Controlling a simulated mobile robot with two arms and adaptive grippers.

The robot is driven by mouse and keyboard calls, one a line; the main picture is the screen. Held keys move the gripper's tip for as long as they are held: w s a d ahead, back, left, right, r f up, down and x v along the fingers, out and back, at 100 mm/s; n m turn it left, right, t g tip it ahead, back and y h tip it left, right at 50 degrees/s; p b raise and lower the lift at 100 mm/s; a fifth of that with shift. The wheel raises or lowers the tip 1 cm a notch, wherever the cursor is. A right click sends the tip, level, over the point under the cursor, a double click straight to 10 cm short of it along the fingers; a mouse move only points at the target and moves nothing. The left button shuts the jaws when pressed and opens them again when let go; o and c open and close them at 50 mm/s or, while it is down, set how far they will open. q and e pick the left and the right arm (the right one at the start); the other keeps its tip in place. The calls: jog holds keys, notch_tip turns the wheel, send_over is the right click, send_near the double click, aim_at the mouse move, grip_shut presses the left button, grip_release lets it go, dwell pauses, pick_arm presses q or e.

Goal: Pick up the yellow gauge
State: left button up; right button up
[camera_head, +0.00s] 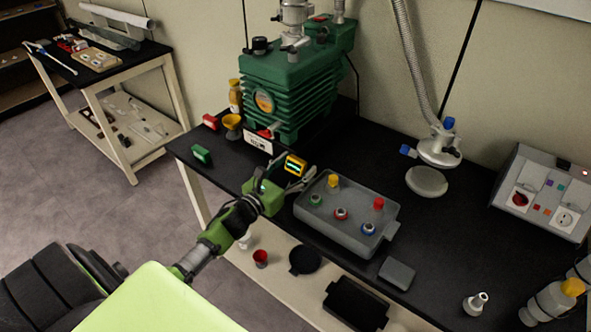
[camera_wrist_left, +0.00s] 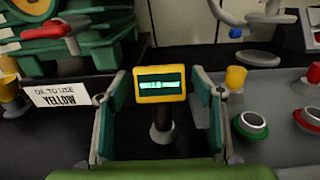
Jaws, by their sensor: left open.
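The yellow gauge (camera_head: 296,164) has a yellow frame, a lit green display and a dark stem on a grey base. It stands upright on the black bench, in front of the green pump. In the left wrist view the gauge (camera_wrist_left: 161,97) is centred between the two fingers. My left gripper (camera_head: 282,177) is open, its fingers on either side of the gauge. A visible gap remains on both sides in the left wrist view (camera_wrist_left: 160,90). Contact cannot be seen. My right gripper is not in view.
A grey tray (camera_head: 338,231) with coloured caps stands close to the right of my left gripper. The green pump (camera_head: 290,80) and a sign reading "Oil to use yellow" (camera_wrist_left: 56,94) are behind and left. A grey block (camera_head: 397,274) lies in front of the tray.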

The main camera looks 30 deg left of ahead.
pick_arm(q)
jog(key=c, duration=1.3)
jog(key=shift+r, duration=0.1)
